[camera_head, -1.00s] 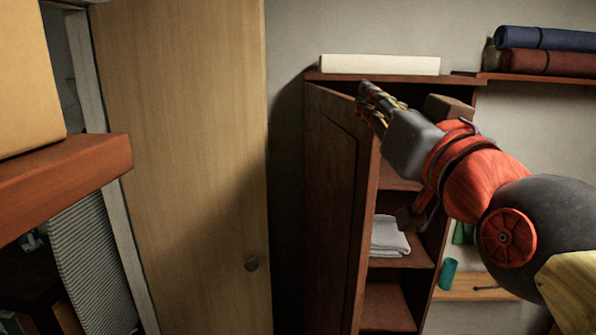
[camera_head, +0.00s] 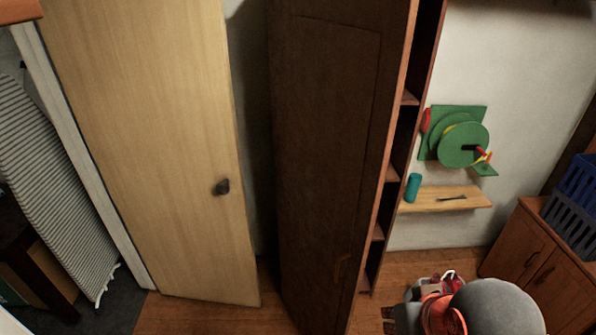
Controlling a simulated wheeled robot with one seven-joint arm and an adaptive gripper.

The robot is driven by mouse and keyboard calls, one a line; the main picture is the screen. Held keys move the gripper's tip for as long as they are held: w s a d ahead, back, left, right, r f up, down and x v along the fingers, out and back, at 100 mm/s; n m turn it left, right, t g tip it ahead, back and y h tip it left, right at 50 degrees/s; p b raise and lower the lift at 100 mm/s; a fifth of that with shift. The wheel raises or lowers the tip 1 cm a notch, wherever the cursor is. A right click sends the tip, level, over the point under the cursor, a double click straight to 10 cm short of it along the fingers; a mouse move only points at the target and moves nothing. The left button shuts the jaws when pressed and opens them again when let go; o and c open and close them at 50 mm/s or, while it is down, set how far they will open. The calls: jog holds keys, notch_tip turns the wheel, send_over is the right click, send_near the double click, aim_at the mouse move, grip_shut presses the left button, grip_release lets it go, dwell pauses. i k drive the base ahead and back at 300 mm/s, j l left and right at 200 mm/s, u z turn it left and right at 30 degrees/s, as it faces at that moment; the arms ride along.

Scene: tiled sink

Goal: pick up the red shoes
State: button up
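A small red and white thing (camera_head: 450,277) shows low in the head view, on or near the floor just behind my arm. It is partly covered, and I cannot tell whether it is the red shoes. No other thing that I can make out as red shoes is in view. My arm's grey and orange links fill the bottom right of the picture.
A tall dark cabinet door (camera_head: 325,150) stands open in the middle. A pale wooden door (camera_head: 150,150) is at left, beside an ironing board (camera_head: 50,180). A green hose reel (camera_head: 463,145) hangs above a small shelf (camera_head: 460,197). A wooden cabinet (camera_head: 540,265) with blue baskets (camera_head: 575,205) is at right.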

aim_at(453, 282)
jog(key=z, duration=1.25)
jog(key=i+u, duration=0.2)
jog(key=i, duration=0.3)
jog(key=i+l+u, duration=0.2)
jog(key=i, duration=0.3)
jog(key=i+l+u, duration=0.2)
jog(key=i, duration=0.3)
